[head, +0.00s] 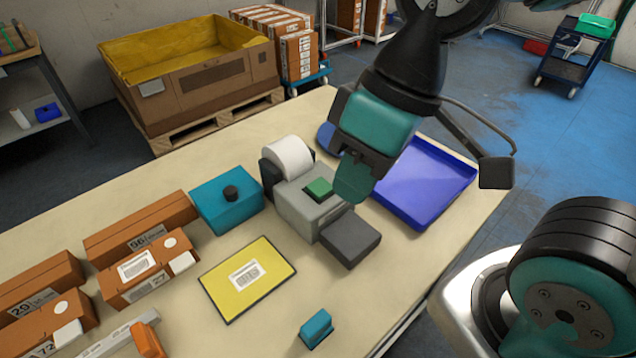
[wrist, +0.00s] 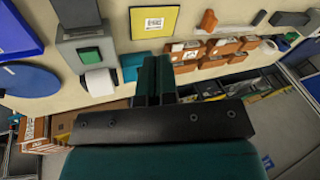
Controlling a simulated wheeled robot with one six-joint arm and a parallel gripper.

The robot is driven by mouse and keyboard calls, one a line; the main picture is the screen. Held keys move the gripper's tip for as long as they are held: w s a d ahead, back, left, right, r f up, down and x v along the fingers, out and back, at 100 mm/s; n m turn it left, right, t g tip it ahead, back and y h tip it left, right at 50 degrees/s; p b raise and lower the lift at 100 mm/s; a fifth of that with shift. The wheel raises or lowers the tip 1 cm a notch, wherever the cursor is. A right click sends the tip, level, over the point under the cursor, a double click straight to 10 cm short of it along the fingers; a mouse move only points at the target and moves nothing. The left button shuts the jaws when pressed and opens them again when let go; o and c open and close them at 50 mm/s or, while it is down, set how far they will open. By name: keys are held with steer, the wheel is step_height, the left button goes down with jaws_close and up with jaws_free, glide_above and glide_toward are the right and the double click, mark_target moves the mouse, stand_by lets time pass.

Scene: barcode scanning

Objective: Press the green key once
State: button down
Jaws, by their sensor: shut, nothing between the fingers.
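The green key (head: 319,187) sits on top of a grey printer-like device (head: 310,210) with a white paper roll (head: 289,156) at its back. In the wrist view the green key (wrist: 90,56) lies to the left of my gripper. My gripper (head: 356,180), with teal fingers, is shut and empty. In the head view it appears just to the right of the key; its exact height above the device is hard to tell. The fingertips (wrist: 153,62) show close together in the wrist view, apart from the key.
A blue tray (head: 425,183) lies right of the device, and a dark grey block (head: 350,239) is at its front. A teal box with a black knob (head: 226,200), a yellow barcode card (head: 247,279), a small blue object (head: 316,328) and several brown cartons (head: 140,229) occupy the table.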

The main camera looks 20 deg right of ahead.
steer(key=w+d+f+n+h+p, duration=0.15)
steer(key=w+h+p, duration=0.25)
steer(key=w+p, duration=0.5)
steer(key=n+t+h+p, duration=0.4)
steer(key=n+h+p, duration=0.15)
steer(key=h, duration=0.25)
glide_above(322, 188)
step_height(322, 188, down, 6)
steer(key=r, duration=0.1)
steer(key=shift+f+p, duration=0.3)
steer(key=shift+p, duration=0.1)
steer(key=shift+f, duration=0.1)
step_height(322, 188, down, 8)
steer(key=b, duration=0.6)
steer(key=shift+r+b, duration=0.2)
steer(key=shift+b, duration=0.2)
steer(key=shift+f, duration=0.5)
steer(key=shift+f+b, duration=0.15)
steer(key=shift+b, duration=0.15)
steer(key=shift+f, duration=0.3)
